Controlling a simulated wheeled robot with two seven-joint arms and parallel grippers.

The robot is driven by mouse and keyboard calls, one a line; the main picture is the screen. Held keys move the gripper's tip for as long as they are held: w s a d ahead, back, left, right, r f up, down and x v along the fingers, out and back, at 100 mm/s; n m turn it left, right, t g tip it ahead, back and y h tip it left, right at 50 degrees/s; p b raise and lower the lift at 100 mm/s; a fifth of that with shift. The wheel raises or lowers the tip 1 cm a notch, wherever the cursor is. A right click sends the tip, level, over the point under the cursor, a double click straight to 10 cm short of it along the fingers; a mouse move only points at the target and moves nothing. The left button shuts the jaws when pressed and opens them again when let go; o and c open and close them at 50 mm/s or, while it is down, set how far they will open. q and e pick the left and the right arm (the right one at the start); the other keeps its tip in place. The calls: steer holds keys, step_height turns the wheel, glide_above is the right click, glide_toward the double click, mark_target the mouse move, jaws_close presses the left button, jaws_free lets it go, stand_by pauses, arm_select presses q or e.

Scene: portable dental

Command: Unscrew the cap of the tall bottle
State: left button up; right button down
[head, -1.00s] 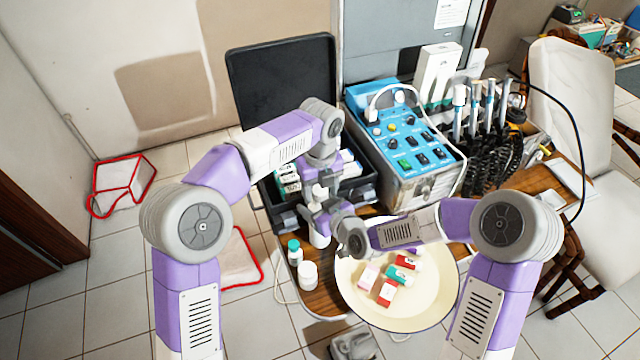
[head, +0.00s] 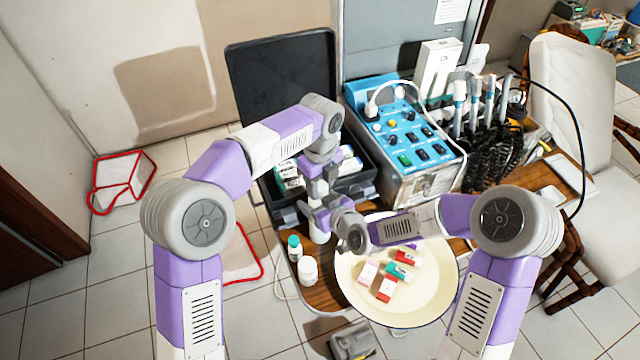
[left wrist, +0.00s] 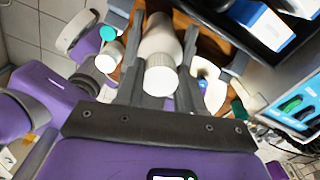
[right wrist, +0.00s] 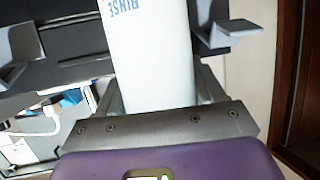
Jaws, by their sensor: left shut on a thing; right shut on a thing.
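The tall white bottle (head: 318,235) stands upright at the table's left edge, in front of the black case. Its ribbed white cap (left wrist: 161,80) sits on the bottle in the left wrist view. My left gripper (head: 319,187) comes down from above and is shut on the cap, one finger on each side. My right gripper (head: 325,216) comes in from the right and is shut on the bottle's body below the cap. The right wrist view shows the white body (right wrist: 150,55) with blue "RINSE" lettering between its fingers. Both grippers hide much of the bottle in the head view.
A teal-capped bottle (head: 294,249) and a short white bottle (head: 308,271) stand close in front. The open black case (head: 283,80) and blue control unit (head: 405,135) stand behind.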

arm_select(q)
steer(key=o, duration=1.2)
steer(key=shift+c, duration=0.2)
step_height(320, 180, up, 4)
steer(key=shift+r, duration=0.3)
steer(key=shift+c, duration=0.4)
steer(key=shift+r+n, duration=0.5)
steer(key=shift+r, duration=1.05)
steer(key=shift+f, duration=3.9)
steer(key=shift+c, duration=0.2)
